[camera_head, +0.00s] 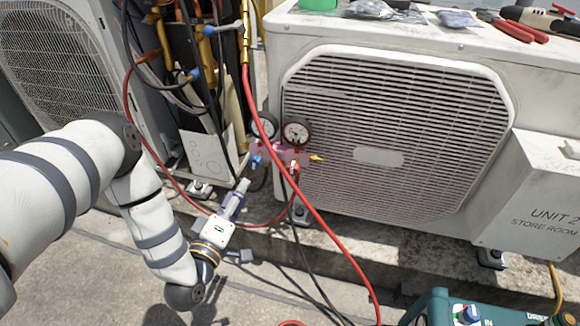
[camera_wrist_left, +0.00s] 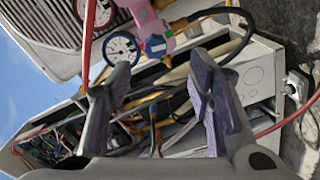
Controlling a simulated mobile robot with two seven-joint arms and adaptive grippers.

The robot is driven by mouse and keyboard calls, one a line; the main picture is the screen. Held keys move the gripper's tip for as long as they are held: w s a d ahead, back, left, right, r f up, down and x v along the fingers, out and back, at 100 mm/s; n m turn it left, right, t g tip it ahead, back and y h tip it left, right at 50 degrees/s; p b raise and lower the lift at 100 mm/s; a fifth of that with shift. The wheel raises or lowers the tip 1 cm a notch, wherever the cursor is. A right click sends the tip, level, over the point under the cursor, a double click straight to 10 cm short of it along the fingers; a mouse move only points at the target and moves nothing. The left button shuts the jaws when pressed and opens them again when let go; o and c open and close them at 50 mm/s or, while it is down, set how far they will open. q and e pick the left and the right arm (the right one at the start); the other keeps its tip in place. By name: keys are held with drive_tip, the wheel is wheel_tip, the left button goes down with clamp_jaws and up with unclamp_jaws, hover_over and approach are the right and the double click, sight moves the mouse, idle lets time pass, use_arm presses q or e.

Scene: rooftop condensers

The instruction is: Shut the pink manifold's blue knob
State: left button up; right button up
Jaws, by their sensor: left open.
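The pink manifold (camera_head: 285,153) hangs on hoses before the right condenser, with two round gauges above it. Its blue knob (camera_head: 256,161) is at its left end. In the left wrist view the pink manifold (camera_wrist_left: 148,18) is at the top, and the blue knob (camera_wrist_left: 155,45) shows beyond the gap between the fingertips. My left gripper (camera_head: 241,186) is open and empty, below and left of the blue knob and apart from it. Its spread fingers also show in the left wrist view (camera_wrist_left: 160,70). My right gripper is in neither view.
A red hose (camera_head: 300,195) runs down past the manifold; dark hoses hang beside it. The right condenser (camera_head: 400,130) stands behind, with pliers (camera_head: 512,30) on top. A teal machine (camera_head: 445,308) is at bottom right. The concrete floor between is mostly clear.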

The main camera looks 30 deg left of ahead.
sight(253, 165)
use_arm(q)
drive_tip(key=x, duration=0.3)
drive_tip(key=b+x, duration=0.1)
drive_tip(key=x, duration=0.2)
drive_tip(key=b+x, duration=0.1)
drive_tip(key=x, duration=0.3)
drive_tip(key=shift+a+r, duration=0.2)
drive_tip(key=shift+r, duration=0.1)
drive_tip(key=shift+w+a+r, duration=0.1)
drive_tip(key=shift+w+a, duration=0.05)
drive_tip(key=shift+w, duration=0.5)
clamp_jaws()
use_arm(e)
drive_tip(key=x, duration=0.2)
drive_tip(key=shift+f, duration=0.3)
